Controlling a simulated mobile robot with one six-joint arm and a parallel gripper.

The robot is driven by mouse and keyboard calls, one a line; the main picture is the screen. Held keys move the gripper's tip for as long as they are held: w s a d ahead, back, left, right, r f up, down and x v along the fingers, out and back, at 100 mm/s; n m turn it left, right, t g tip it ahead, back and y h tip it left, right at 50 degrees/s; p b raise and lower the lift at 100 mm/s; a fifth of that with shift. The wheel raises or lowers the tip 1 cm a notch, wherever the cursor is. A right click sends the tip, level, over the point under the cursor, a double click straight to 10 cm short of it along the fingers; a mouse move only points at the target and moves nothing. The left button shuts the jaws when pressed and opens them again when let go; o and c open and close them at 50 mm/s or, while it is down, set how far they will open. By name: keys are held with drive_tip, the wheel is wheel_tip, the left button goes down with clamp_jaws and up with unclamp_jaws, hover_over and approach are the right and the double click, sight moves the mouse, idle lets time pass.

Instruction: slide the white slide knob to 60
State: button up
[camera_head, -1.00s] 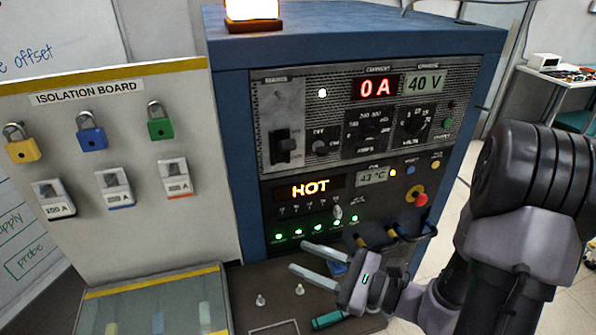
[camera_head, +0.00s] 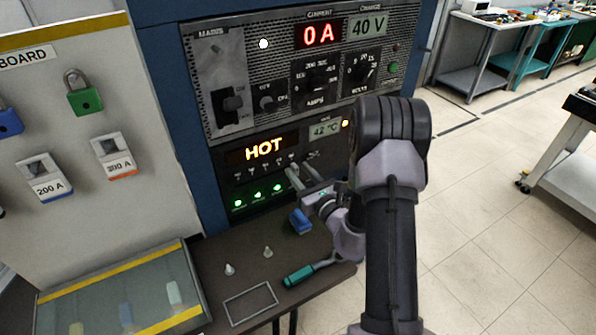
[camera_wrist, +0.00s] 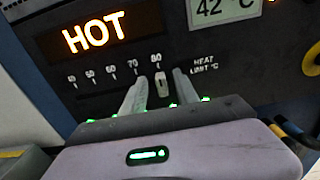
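The white slide knob (camera_wrist: 161,85) shows in the wrist view just below the 80 mark, at the right end of the heat limit scale (camera_wrist: 111,72). The 60 mark lies to its left, past 70. My gripper (camera_wrist: 158,90) is open, one finger on each side of the knob, with a small gap visible at the left finger and a narrower one at the right. Whether either finger touches it is hard to tell. In the head view my gripper (camera_head: 301,174) is at the lower right of the panel and hides the knob.
The blue cabinet (camera_head: 160,100) carries a HOT display (camera_head: 265,149) above the scale and green lights (camera_head: 258,194) below it. A shelf (camera_head: 225,255) below holds a teal-handled tool (camera_head: 300,275), a blue object (camera_head: 300,221) and small pegs. Cable loops (camera_wrist: 298,135) are at right.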

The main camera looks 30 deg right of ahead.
drive_tip(key=shift+w, duration=0.6)
clamp_jaws()
idle(1.0)
